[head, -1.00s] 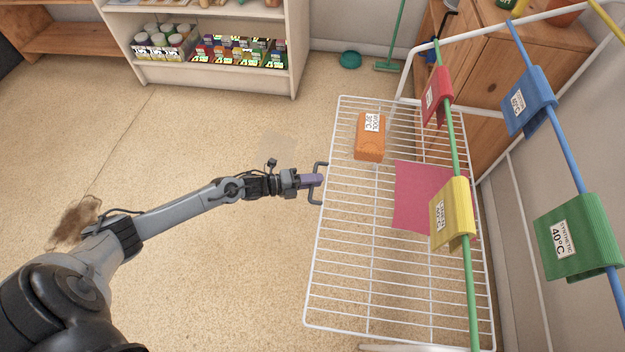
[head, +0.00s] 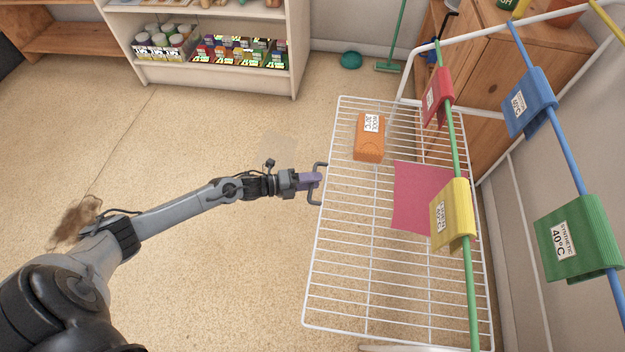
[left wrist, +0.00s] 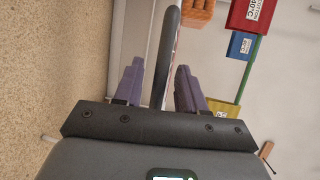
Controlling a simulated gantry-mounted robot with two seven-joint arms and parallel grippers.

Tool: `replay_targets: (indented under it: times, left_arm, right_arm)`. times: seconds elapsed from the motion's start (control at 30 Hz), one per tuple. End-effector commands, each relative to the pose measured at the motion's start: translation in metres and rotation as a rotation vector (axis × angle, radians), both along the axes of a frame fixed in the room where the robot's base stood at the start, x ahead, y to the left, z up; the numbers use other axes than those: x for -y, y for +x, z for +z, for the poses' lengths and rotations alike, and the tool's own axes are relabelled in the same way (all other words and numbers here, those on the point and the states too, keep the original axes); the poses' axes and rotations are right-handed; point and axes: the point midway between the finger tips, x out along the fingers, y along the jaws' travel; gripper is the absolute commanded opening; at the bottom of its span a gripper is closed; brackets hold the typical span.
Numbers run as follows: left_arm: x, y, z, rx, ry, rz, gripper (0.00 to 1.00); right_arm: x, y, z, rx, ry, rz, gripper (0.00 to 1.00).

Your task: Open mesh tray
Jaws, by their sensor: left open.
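The white wire mesh tray (head: 345,262) stands out from the rack on the right in the head view. It carries an orange block with a label (head: 369,143) and a flat pink cloth (head: 412,200). A dark grey bar handle (head: 314,196) sits on the tray's left side. My left gripper (head: 314,180) is at this handle. In the left wrist view the two purple fingers (left wrist: 155,88) are apart, with the handle (left wrist: 166,55) running between them. Clear space shows on both sides of the bar. My right gripper is not in view.
Green and blue rods with a red cloth (head: 437,97), a yellow cloth (head: 452,216), a blue cloth (head: 529,102) and a green cloth (head: 577,240) hang above the tray's right side. A shelf unit (head: 207,80) stands at the back.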

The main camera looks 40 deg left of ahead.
Motion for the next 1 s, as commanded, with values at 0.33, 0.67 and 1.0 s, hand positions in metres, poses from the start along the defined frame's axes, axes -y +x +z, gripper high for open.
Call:
replay_targets:
  times: [0.33,0.67,1.0]
  left_arm:
    - [-0.031,-0.042,0.013,-0.006,0.004,0.000,0.40]
    - [-0.057,-0.075,0.019,-0.002,0.002,0.000,0.40]
    - [-0.062,-0.081,0.020,-0.001,0.001,0.000,0.40]
  right_arm:
    - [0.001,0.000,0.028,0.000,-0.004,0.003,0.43]
    - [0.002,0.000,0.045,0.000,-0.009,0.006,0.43]
    - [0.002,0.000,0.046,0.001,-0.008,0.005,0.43]
